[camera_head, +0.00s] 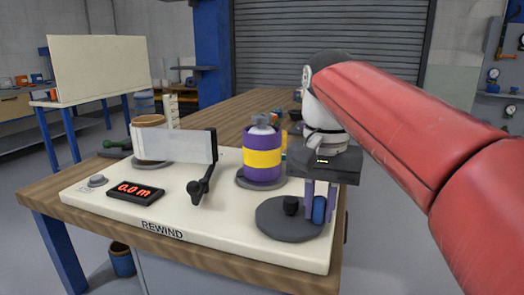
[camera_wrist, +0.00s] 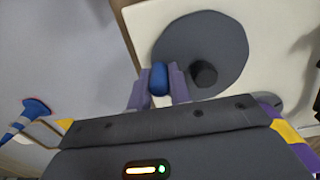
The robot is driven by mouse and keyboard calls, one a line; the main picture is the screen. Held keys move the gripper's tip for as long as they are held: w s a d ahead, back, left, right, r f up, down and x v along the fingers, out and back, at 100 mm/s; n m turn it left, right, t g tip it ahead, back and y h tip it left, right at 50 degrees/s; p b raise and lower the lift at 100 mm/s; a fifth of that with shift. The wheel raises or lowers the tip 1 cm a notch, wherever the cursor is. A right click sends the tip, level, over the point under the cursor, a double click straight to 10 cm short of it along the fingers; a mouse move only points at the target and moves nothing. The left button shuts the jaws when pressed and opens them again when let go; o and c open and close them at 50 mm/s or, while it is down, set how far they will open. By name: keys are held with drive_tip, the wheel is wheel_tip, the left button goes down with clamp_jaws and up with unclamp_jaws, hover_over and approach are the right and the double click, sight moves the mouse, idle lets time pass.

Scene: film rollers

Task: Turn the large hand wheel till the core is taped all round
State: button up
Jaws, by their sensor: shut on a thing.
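The large hand wheel (camera_head: 270,222) is a flat dark grey disc at the front right of the white rewind board, with a black knob (camera_head: 291,205) at its middle. My gripper (camera_head: 319,208) is shut on the wheel's upright blue handle (camera_head: 319,210) near the rim. In the wrist view the blue handle (camera_wrist: 159,79) stands between my purple fingers, beside the black knob (camera_wrist: 203,74).
A black lever (camera_head: 200,186) stands by the sheet's right end. A red display (camera_head: 136,191) reads 0.0 m. A grey button (camera_head: 97,181) sits beside it.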

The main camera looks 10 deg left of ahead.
drive_tip(key=shift+w+d+p, duration=0.15)
drive_tip(key=shift+w+p, duration=0.2)
drive_tip(key=shift+w, duration=0.45)
drive_tip(key=shift+r, duration=0.1)
drive_tip(key=shift+w+p, duration=0.2)
drive_tip(key=shift+p, duration=0.2)
drive_tip(key=shift+w, duration=0.15)
drive_tip(key=o, duration=1.3)
drive_tip(key=shift+c, duration=0.6)
